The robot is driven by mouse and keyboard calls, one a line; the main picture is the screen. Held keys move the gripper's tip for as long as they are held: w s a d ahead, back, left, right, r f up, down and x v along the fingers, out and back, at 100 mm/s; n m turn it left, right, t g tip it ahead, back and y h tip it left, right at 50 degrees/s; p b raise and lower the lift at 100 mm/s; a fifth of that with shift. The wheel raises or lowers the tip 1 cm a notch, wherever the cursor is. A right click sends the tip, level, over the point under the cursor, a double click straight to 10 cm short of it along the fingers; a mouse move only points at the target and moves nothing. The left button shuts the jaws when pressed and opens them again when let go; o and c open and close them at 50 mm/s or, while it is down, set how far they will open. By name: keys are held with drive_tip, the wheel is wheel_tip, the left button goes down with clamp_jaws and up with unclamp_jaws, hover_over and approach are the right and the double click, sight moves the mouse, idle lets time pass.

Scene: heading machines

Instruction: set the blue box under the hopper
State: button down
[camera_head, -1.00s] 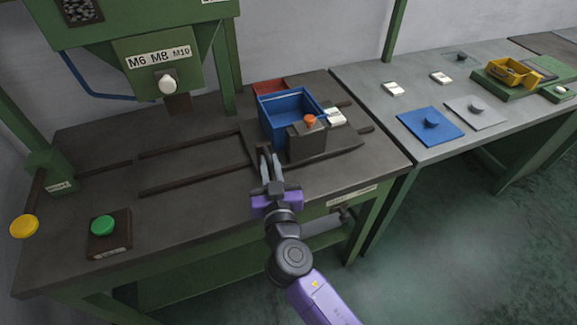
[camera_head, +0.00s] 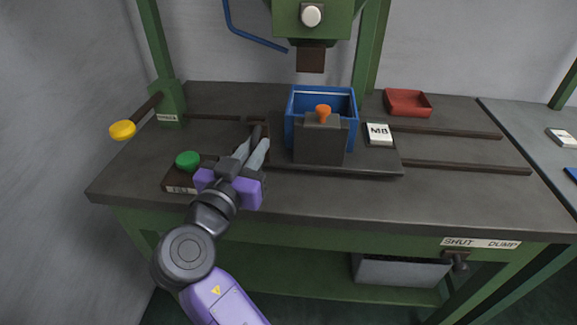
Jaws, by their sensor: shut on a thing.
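The blue box (camera_head: 349,126) stands upright on a dark sliding plate (camera_head: 372,168) on the bench. A dark block with an orange knob (camera_head: 323,112) stands on the plate in front of it and hides part of its front. My gripper (camera_head: 257,145) is at the plate's left end, shut on a dark upright handle (camera_head: 258,129) there. The fingers partly hide the handle.
A green button (camera_head: 187,159) is just left of my gripper, and a yellow-knobbed lever (camera_head: 123,130) is further left. A white M8 card (camera_head: 379,134) lies right of the box. A red tray (camera_head: 408,103) stands at back right. Rails (camera_head: 470,167) run along the bench.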

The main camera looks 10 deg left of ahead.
drive_tip(key=a, duration=0.1)
drive_tip(key=a+b, duration=0.1)
drive_tip(key=a, duration=0.1)
drive_tip(key=shift+a+r, duration=0.3)
drive_tip(key=shift+r, duration=0.1)
drive_tip(key=c, duration=1.4)
unclamp_jaws()
drive_tip(key=shift+a, duration=0.1)
drive_tip(key=shift+f, duration=0.2)
drive_tip(key=s+a, duration=0.1)
drive_tip(key=s, duration=0.6)
drive_tip(key=shift+s+a, duration=0.2)
drive_tip(key=shift+s, duration=0.15)
drive_tip(key=shift+a, duration=0.1)
